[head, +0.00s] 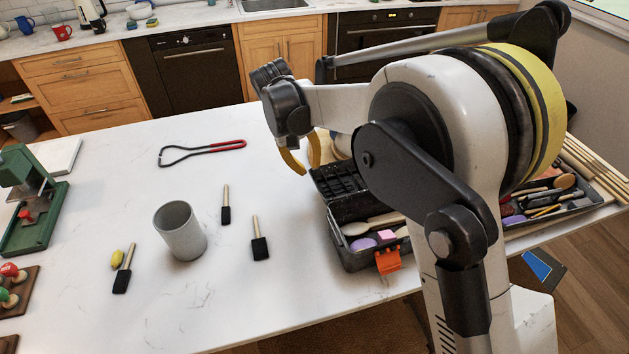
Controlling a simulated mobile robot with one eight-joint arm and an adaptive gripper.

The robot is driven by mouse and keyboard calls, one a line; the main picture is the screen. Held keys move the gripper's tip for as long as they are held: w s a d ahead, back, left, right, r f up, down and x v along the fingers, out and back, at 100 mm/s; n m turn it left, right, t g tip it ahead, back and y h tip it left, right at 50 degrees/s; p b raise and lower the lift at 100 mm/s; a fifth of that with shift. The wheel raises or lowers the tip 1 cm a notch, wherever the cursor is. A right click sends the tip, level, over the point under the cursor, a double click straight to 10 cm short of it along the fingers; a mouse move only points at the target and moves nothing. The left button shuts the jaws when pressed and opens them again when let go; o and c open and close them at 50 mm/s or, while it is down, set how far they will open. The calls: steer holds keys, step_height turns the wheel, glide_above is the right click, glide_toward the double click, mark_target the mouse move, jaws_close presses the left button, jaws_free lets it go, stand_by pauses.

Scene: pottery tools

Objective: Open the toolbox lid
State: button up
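The black toolbox (345,252) stands at the right front of the white table, partly hidden behind my arm. Its inside shows, with a wooden-handled tool, a purple piece and a pink block in it. An orange latch (388,261) is on its front. A black compartmented part (337,181), which looks like the raised lid or a tray, stands at its back left; its hinge is hidden. My gripper (308,168) has yellow fingers pointing down, apart and with nothing seen between them. It is above and behind the toolbox's back left corner, apparently not touching it.
A dark tray of tools (550,206) shows right of my arm; whether it joins the toolbox is hidden. A green press (32,205) stands far left.

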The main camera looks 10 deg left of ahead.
steer(key=b+x, duration=0.1)
steer(key=x, duration=0.6)
jaws_close()
steer(key=shift+r, duration=0.1)
